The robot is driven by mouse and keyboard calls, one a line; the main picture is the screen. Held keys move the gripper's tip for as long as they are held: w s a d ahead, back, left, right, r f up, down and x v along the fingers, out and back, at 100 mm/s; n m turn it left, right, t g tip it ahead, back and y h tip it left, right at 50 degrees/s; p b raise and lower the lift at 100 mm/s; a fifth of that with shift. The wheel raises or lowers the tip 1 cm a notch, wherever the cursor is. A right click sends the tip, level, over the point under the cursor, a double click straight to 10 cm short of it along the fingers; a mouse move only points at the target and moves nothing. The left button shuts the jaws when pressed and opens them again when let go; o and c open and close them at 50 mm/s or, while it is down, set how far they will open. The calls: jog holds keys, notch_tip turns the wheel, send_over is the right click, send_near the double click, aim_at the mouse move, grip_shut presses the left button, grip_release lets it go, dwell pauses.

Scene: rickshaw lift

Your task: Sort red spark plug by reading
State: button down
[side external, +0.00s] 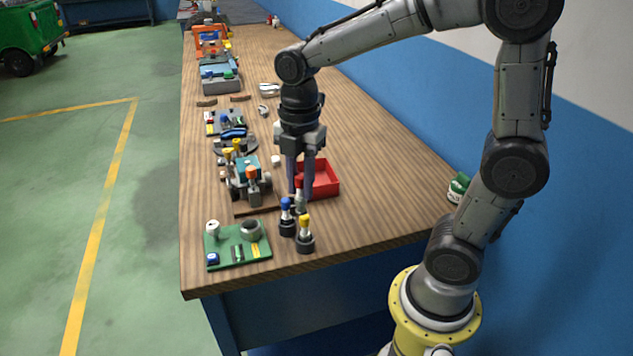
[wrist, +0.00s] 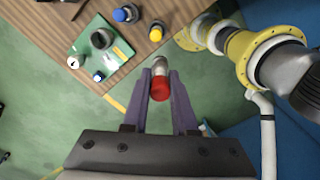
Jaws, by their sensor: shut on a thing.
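My gripper (side external: 300,192) points down above the table, shut on the red spark plug (side external: 300,207). In the wrist view the plug's red cap (wrist: 160,89) sits between the two purple fingers, with its pale metal body beyond. I cannot tell whether its lower end touches anything. A blue-capped plug (side external: 286,215) and a yellow-capped plug (side external: 305,233) stand upright in dark holders just in front. A green tester board (side external: 225,256) lies to their left, bearing a white knob (side external: 213,229), a dark grey ring (side external: 250,230) and a blue button (side external: 212,258). Any reading is too small to read.
An open red tray (side external: 328,189) stands just behind my gripper. A small rickshaw model (side external: 244,182) is close on the left. Several other models line the table's left side. The wooden table (side external: 380,205) is clear on the right.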

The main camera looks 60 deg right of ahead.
dwell(0.3)
jog(key=shift+w+r+n, duration=0.25)
jog(key=shift+n, duration=0.25)
jog(key=w+d+n, duration=0.2)
jog(key=w+d, duration=0.8)
jog(key=d+f+m, duration=0.2)
jog(key=d+f, duration=0.1)
jog(key=d, duration=0.6)
jog(key=d+f+m, duration=0.1)
jog(key=d+f, duration=0.3)
jog(key=d, duration=0.4)
jog(key=shift+s+f, duration=0.25)
jog(key=shift+f, duration=0.95)
jog(key=shift+s+f, duration=0.2)
jog(key=shift+f, duration=0.95)
